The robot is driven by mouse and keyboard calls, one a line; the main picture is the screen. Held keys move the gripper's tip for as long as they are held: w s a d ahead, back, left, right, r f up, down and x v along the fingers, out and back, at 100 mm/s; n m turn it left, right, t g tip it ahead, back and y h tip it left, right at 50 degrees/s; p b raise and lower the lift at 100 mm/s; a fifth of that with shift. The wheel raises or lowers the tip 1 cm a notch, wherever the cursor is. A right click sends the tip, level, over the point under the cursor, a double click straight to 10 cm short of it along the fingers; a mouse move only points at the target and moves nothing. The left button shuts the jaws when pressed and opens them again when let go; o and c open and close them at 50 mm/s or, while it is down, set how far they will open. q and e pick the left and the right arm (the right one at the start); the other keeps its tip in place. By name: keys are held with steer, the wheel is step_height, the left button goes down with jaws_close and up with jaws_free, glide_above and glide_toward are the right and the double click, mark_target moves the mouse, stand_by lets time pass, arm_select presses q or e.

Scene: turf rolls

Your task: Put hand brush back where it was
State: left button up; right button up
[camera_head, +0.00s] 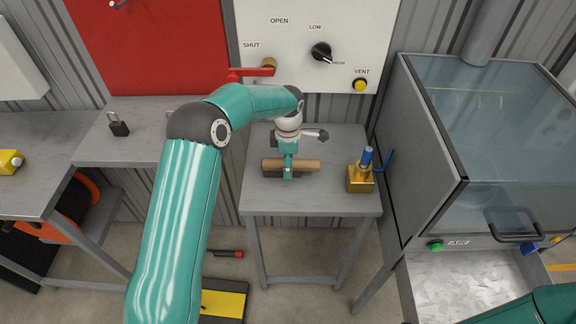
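The small grey table (260,199) also bears a brass block with a blue handle (360,178) to the right of the brush. A glass-topped cabinet (500,130) stands at right. A padlock (118,124) lies on the left bench. A white control panel (300,60) stands behind.

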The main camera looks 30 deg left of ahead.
arm_select(q)
step_height(320, 180, up, 11)
steer(key=shift+b, duration=0.45)
stand_by(0.3)
